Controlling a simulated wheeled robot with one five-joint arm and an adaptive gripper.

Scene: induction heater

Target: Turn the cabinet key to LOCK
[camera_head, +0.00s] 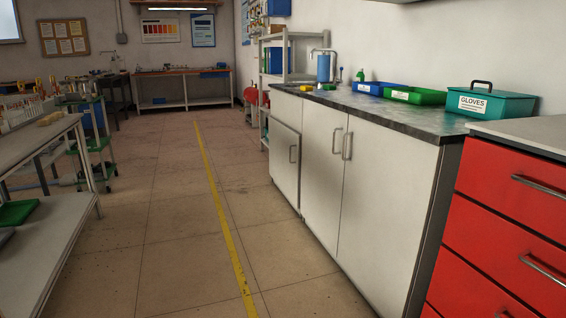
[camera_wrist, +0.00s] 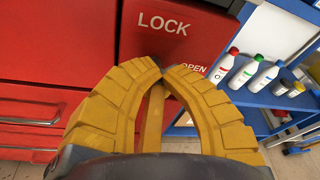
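In the wrist view, the red cabinet front (camera_wrist: 60,40) fills the left and middle. White LOCK lettering (camera_wrist: 163,24) is on a red panel above my fingertips. White OPEN lettering (camera_wrist: 193,68) is lower and to the right, partly behind my right finger. My gripper (camera_wrist: 160,68) has two ribbed yellow fingers whose tips come together just below LOCK. A tan strip (camera_wrist: 152,118) shows between the fingers; I cannot tell what it is. I cannot make out the key, and the spot at the fingertips is hidden. My gripper is not in the head view.
Blue shelving (camera_wrist: 250,100) with several bottles stands right of the red cabinet. In the head view, red drawers (camera_head: 505,215) are at the right, beside a white cupboard (camera_head: 385,200). A workbench (camera_head: 40,190) stands left. The floor (camera_head: 170,245) between is clear.

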